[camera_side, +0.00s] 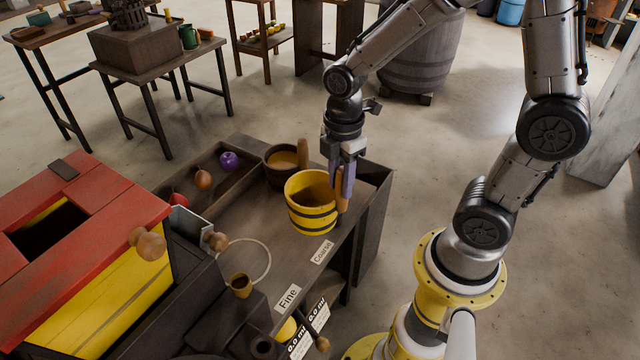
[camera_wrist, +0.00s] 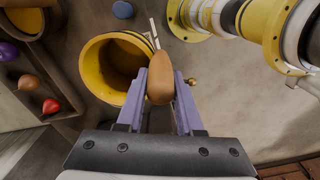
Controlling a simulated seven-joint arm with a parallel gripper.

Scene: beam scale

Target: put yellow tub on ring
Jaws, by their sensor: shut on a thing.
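The yellow tub (camera_side: 311,203) has dark bands and a wooden handle (camera_side: 342,188) on its right side. My gripper (camera_side: 347,185) is shut on that handle; in the wrist view the purple fingers (camera_wrist: 160,95) sit either side of it. The tub also shows in the wrist view (camera_wrist: 97,68), open side facing the camera and empty as far as I can see. It is upright at the bench's right part, over the "Coarse" label; I cannot tell whether it touches the bench. The pale ring (camera_side: 268,262) is marked on the bench to the left, near the "Fine" label (camera_side: 288,297).
A brown tub (camera_side: 284,172) stands just behind the yellow one. A small cup (camera_side: 240,285) stands by the ring's front left edge. A red and yellow box (camera_side: 90,260) stands left.

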